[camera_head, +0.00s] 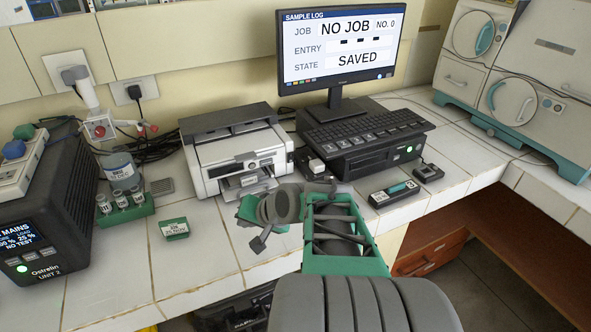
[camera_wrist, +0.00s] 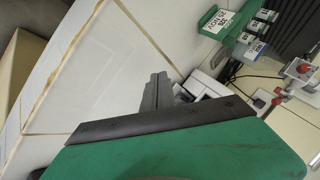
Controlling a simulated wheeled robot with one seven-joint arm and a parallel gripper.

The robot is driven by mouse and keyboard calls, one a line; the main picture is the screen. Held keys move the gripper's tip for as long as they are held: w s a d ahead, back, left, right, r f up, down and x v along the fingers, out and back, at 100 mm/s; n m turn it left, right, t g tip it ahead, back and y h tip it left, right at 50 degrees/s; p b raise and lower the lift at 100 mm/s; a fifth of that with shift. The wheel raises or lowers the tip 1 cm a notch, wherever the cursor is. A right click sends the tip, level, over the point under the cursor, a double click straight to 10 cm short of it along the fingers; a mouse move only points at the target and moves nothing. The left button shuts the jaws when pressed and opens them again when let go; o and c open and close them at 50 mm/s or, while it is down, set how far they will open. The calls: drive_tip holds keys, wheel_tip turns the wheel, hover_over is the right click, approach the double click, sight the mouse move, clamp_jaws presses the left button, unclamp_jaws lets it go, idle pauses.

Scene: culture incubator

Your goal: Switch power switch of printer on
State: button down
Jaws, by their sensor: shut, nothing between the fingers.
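The white and grey printer (camera_head: 237,157) stands on the tiled bench, left of the monitor, with its front facing me. A dark control strip (camera_head: 246,162) runs along its front. I cannot make out which part is its power switch, or its state. My gripper (camera_wrist: 156,92) is shut and empty in the wrist view. In the head view its green and grey body is in front of the printer's lower front, and the fingertips cannot be told apart there. In the wrist view white and dark parts of the printer (camera_wrist: 205,84) show just beyond the fingers, partly hidden by my gripper's body.
A dark power unit (camera_head: 45,215) is at far left. The monitor (camera_head: 340,45) and keyboard (camera_head: 368,131) are to the right. Bare tiles lie in front of the box.

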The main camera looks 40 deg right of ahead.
drive_tip(key=d+m+t, duration=0.1)
drive_tip(key=d+m, duration=0.1)
drive_tip(key=d, duration=0.2)
drive_tip(key=d+m+t+h+b, duration=0.1)
drive_tip(key=d+m, duration=0.1)
drive_tip(key=d, duration=0.2)
drive_tip(key=s+d+m+t+h+b, duration=0.1)
drive_tip(key=d+m+t, duration=0.1)
drive_tip(key=d, duration=0.1)
drive_tip(key=shift+s+d+r+m, duration=0.1)
drive_tip(key=shift+d+r+m, duration=0.2)
drive_tip(key=shift+d+m, duration=0.1)
drive_tip(key=s+d+r+m+t+h, duration=0.2)
drive_tip(key=s+d+r+m+h, duration=0.1)
drive_tip(key=d, duration=0.4)
drive_tip(key=shift+s+d+r+m+h+b, duration=0.35)
drive_tip(key=shift+s+m, duration=0.25)
drive_tip(key=shift+m, duration=0.5)
drive_tip(key=shift+w+a, duration=0.1)
approach(291, 156)
drive_tip(key=x, duration=0.6)
drive_tip(key=shift+w+f, duration=0.1)
drive_tip(key=shift+w, duration=0.1)
drive_tip(key=shift+p, duration=0.3)
